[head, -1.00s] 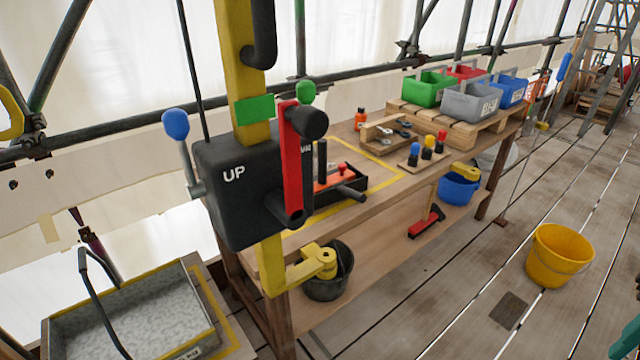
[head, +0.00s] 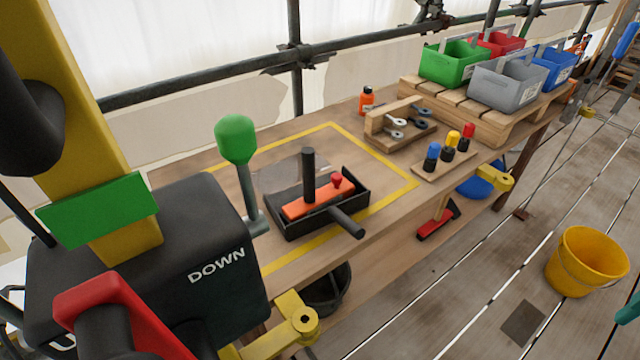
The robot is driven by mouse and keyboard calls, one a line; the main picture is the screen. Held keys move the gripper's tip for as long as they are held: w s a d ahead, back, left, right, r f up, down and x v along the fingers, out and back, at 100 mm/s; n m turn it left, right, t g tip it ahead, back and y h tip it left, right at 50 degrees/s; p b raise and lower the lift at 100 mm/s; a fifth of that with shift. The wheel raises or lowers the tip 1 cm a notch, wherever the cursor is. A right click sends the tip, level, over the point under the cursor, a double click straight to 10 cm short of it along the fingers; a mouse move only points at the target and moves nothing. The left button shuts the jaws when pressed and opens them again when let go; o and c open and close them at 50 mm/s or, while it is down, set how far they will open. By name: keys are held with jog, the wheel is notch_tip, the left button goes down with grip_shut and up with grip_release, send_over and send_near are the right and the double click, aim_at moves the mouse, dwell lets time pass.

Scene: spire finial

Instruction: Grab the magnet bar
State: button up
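Two things could be the magnet bar, and I cannot tell for sure which is meant. One is an orange bar (head: 320,199) with an upright black handle and a red knob. It lies in a black open tray (head: 290,232) on the wooden workbench, inside a yellow taped outline. My gripper is not in view.
A yellow post with a black control box (head: 150,265) and a green-knobbed lever (head: 237,145) stands close at left. A wrench rack (head: 400,138), colour-capped bottles (head: 452,145) and coloured bins (head: 507,82) are farther along. A yellow bucket (head: 585,262) stands on the open plank floor.

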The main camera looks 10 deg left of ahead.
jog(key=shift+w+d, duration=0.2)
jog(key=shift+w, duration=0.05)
